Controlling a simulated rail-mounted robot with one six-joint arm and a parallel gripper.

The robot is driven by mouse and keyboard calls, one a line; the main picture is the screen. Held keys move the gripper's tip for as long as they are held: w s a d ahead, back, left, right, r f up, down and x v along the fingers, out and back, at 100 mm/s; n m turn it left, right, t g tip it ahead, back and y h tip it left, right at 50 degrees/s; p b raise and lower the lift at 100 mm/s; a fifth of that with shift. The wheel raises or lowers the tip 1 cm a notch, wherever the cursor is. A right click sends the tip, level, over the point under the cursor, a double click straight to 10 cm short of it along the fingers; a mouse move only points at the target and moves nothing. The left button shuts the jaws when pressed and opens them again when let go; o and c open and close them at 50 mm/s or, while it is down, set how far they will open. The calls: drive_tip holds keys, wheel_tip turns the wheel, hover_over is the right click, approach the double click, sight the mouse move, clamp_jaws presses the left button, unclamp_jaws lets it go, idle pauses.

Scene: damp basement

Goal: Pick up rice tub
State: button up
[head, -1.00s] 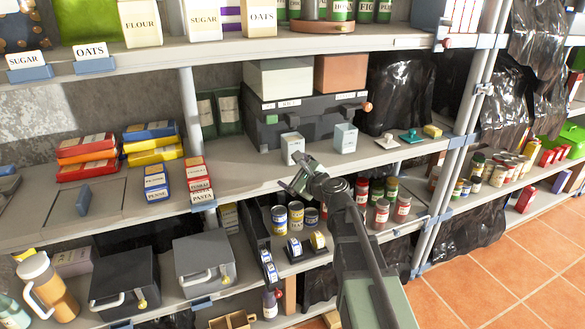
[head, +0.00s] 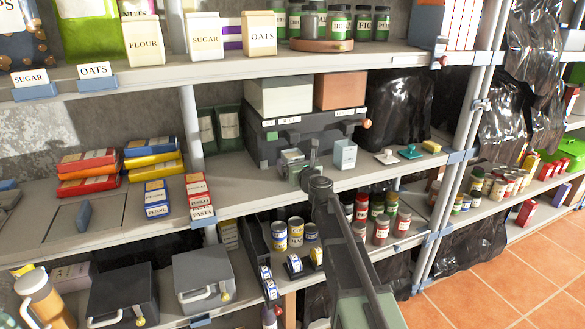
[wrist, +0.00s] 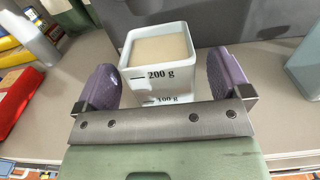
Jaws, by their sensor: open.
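A pale tub (wrist: 160,50) with "200 g" and "100 g" marks and whitish contents stands upright on the middle shelf; I take it for the rice tub, though no name on it is readable. In the head view my gripper (head: 297,174) partly hides the tub (head: 291,156). A similar pale tub (head: 345,154) stands to its right, and its edge shows in the wrist view (wrist: 304,66).
A large dark case (head: 302,128) stands close behind the tubs, bearing a white box (head: 279,96) and a brown box (head: 341,90). The upper shelf (head: 330,56) runs overhead. Small hooked items (head: 386,157) sit at the right.

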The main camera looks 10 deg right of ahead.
drive_tip(key=w, duration=0.3)
drive_tip(key=shift+a, duration=0.2)
drive_tip(key=shift+s, duration=0.15)
drive_tip(key=c, duration=1.3)
drive_tip(key=shift+o, duration=0.2)
drive_tip(key=shift+r, duration=0.1)
